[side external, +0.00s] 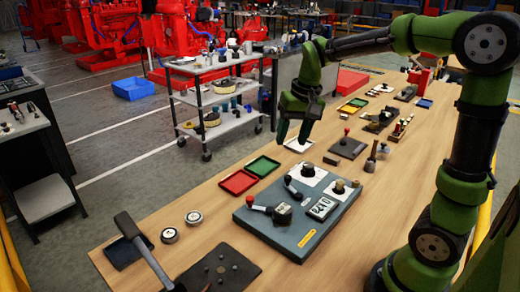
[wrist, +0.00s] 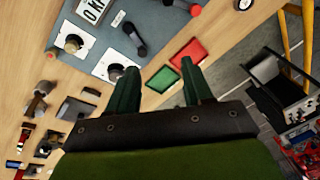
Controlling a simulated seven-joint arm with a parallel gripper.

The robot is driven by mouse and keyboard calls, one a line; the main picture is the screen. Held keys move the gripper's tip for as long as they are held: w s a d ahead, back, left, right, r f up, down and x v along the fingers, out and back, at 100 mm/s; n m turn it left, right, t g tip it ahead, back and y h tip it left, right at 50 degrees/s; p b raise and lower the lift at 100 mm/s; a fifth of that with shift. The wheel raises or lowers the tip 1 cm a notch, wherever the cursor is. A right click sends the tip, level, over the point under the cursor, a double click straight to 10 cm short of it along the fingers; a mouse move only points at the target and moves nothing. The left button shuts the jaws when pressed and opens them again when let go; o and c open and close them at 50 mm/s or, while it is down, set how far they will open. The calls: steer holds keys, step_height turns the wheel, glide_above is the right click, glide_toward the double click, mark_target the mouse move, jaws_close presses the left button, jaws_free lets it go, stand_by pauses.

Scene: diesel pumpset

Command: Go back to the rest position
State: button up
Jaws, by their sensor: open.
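My gripper (side external: 294,127) hangs from my green arm over the far part of the wooden workbench, fingers pointing down. In the wrist view its two green fingers (wrist: 156,92) are spread apart with nothing between them. The fingers are above the bench, near a white tray (side external: 298,145) and beyond the red and green trays. Nothing is held.
A blue-grey board (side external: 290,247) with gauges, knobs and a red-handled lever lies on the bench (side external: 212,215). A red tray (side external: 238,182) and a green tray (side external: 263,166) lie behind it. Small tools and parts line the right side. A wheeled cart (side external: 222,130) stands beyond the bench.

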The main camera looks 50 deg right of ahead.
steer(key=s+a+r+n+t, duration=0.1)
steer(key=s+a+t, duration=0.1)
steer(key=s+a, duration=0.3)
steer(key=s+a+r+n+t+y, duration=0.1)
steer(key=s+a+n+t, duration=0.1)
steer(key=s+a, duration=0.3)
steer(key=s, duration=0.2)
steer(key=shift+s+r+t, duration=0.15)
steer(key=shift+s+t, duration=0.2)
steer(key=shift+t, duration=0.05)
steer(key=shift+a, duration=0.1)
